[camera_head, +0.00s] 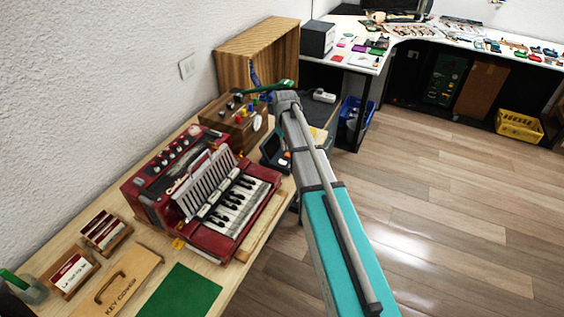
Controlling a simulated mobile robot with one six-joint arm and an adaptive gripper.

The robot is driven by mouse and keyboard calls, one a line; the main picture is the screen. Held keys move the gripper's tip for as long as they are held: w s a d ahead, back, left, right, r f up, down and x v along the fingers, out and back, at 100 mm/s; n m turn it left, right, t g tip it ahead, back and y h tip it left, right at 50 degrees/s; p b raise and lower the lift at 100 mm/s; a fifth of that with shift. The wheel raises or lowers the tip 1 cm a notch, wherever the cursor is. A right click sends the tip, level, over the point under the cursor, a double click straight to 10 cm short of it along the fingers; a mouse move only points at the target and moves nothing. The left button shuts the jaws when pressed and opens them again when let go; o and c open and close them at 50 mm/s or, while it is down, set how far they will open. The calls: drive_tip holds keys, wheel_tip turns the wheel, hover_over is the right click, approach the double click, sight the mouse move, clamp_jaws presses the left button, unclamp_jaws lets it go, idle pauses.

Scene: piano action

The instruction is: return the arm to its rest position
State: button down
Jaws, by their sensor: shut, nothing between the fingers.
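My teal and grey arm reaches from the bottom right up over the right edge of the wooden table (61,256). Its far visible joint is near a wooden block with colored-handled items. No gripper fingers can be made out, so I cannot see what they are near.
A key-cover board (128,277), a green mat (180,292) and small card holders (72,273) lie at the front left. A wooden box (258,50) stands behind. A cluttered white desk (408,33) and a yellow crate (519,126) are at the back. The floor at right is clear.

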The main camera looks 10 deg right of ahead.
drive_tip(key=s+a+r+m+p, duration=0.1)
drive_tip(key=s+m, duration=0.3)
drive_tip(key=s, duration=2.1)
drive_tip(key=shift+a+r+p, duration=0.2)
drive_tip(key=shift+r+p, duration=0.35)
